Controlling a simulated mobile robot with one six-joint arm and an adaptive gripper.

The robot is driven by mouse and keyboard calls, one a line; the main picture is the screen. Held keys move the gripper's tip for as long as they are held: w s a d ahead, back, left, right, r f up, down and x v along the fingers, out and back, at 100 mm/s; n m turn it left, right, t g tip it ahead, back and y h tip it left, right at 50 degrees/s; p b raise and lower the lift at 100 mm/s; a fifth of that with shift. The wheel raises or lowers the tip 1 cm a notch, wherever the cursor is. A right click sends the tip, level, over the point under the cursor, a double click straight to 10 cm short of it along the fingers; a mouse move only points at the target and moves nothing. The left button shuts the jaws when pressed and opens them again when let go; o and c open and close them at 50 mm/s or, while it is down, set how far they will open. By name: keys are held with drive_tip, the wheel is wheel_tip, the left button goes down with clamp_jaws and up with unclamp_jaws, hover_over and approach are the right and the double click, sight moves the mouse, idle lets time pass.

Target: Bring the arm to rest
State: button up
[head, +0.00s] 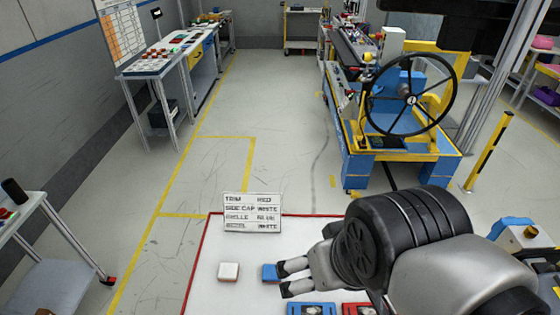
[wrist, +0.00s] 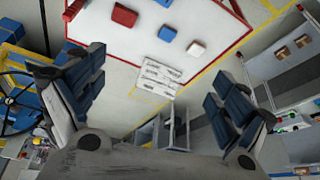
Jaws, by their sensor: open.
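My gripper (head: 284,278) is above the white table (head: 205,290) in the head view, its two fingers pointing left and spread apart. Nothing shows between them. The arm comes in from the lower right. In the wrist view the fingers stand wide apart at left and right, with the table and floor beyond. A blue block (head: 270,273) is partly hidden behind the fingers in the head view. A white block (head: 229,271) lies to its left. The wrist view also shows a red block (wrist: 125,15) on the table.
A card (head: 252,212) listing parts and colours stands at the table's far edge. Blue (head: 311,309) and red (head: 357,309) pieces lie near the bottom of the head view. A steering-wheel rig (head: 400,130) stands beyond the arm. The floor to the left is mostly clear.

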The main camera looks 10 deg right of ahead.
drive_tip(key=shift+s+r, duration=0.15)
drive_tip(key=shift+s, duration=0.3)
wheel_tip(320, 180, down, 8)
drive_tip(key=b, duration=0.8)
